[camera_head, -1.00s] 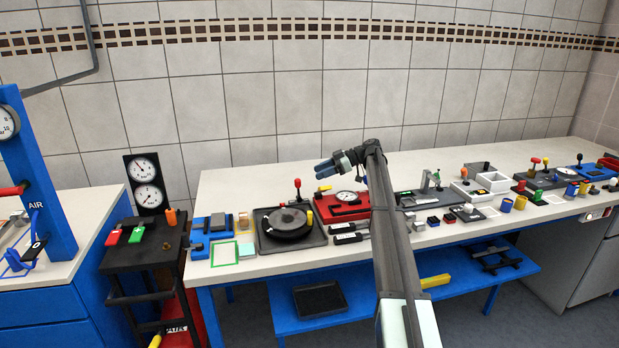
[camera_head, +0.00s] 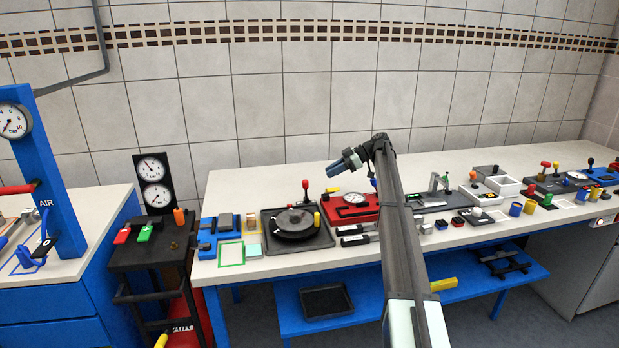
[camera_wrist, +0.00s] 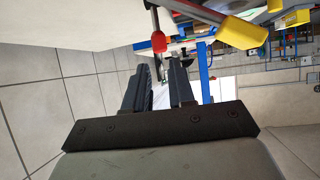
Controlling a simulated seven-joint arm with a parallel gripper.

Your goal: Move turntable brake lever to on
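The turntable (camera_head: 295,223) is a dark round platter on a grey square base, left of centre on the bench. A short yellow handle (camera_head: 317,220) stands upright at its right edge. A red-knobbed lever (camera_head: 305,185) stands behind it. Which of these is the brake lever I cannot tell, and no on mark is readable. My gripper (camera_head: 333,168) is raised above and behind the turntable's right side, apart from it. In the wrist view its two dark fingers (camera_wrist: 163,85) are apart with nothing between them. A red knob (camera_wrist: 158,42) and a larger yellow handle (camera_wrist: 243,32) show beyond them.
A red gauge box (camera_head: 352,205) stands right of the turntable, with small blocks and levers further right. Blue and grey blocks (camera_head: 226,222) and a green-framed square (camera_head: 231,253) lie to the left. The tiled wall is behind. Space above the bench is open.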

